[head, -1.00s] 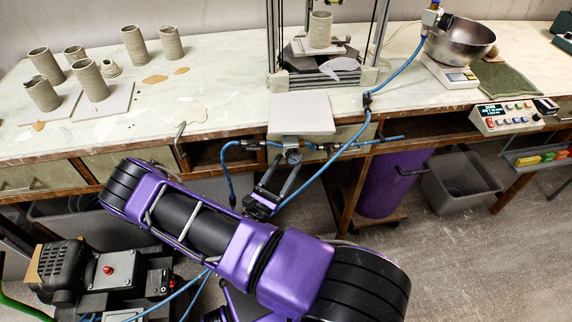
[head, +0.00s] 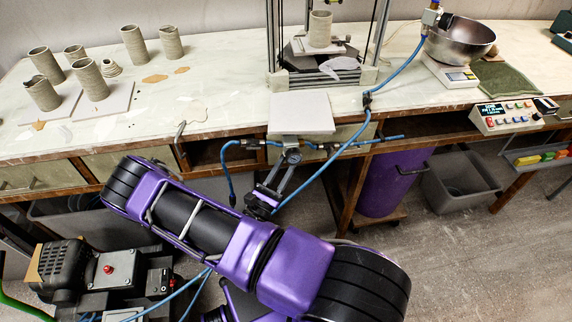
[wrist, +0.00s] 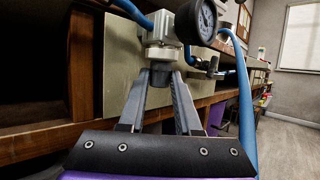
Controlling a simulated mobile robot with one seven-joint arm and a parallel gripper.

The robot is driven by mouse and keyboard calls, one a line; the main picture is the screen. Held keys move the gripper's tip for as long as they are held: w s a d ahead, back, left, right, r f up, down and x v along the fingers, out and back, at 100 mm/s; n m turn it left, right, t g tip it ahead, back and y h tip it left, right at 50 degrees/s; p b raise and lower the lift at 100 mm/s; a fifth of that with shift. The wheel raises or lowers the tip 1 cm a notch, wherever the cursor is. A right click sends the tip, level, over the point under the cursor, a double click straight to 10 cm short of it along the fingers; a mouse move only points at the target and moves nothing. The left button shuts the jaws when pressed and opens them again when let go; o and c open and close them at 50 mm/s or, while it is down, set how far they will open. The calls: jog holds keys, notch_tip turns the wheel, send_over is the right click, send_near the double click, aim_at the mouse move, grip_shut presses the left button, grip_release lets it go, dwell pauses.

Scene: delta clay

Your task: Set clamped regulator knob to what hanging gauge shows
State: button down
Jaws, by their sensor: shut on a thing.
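The regulator is a pale metal body (wrist: 160,40) clamped under the bench edge. Its dark knob (wrist: 161,72) hangs below the body in the wrist view. My gripper (wrist: 161,78) comes from below, with its two fingers shut on the knob from both sides. In the head view my gripper (head: 283,168) is just under the regulator, which it and the gauge mostly hide.
Blue hoses (head: 330,176) run from the regulator, one close to the right of my gripper. A grey board (head: 301,113) juts over the bench edge above it. A purple bin (head: 388,185) and grey tub (head: 460,188) stand under the bench to the right.

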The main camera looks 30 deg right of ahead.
jog(key=shift+s+n+t+y, duration=0.1)
jog(key=shift+n+t+y, duration=0.3)
jog(key=shift+t+y, duration=0.15)
jog(key=shift+s+d+n+t+y+p, duration=0.15)
jog(key=shift+n+t+y+p, duration=0.45)
jog(key=shift+n+t+y, duration=0.5)
jog(key=shift+s+d+n+t+y+p, duration=0.1)
jog(key=shift+n+t+y+p, duration=0.6)
jog(key=shift+t+y, duration=0.7)
jog(key=shift+s+d+n+t+y+p, duration=0.15)
jog(key=shift+n+t+y+p, duration=0.4)
jog(key=shift+n+t+y, duration=0.65)
jog(key=shift+y, duration=0.45)
jog(key=c, duration=0.6)
grip_release()
jog(key=shift+w, duration=0.1)
jog(key=b+v, duration=0.1)
jog(key=v, duration=1.6)
jog(key=shift+s, duration=0.2)
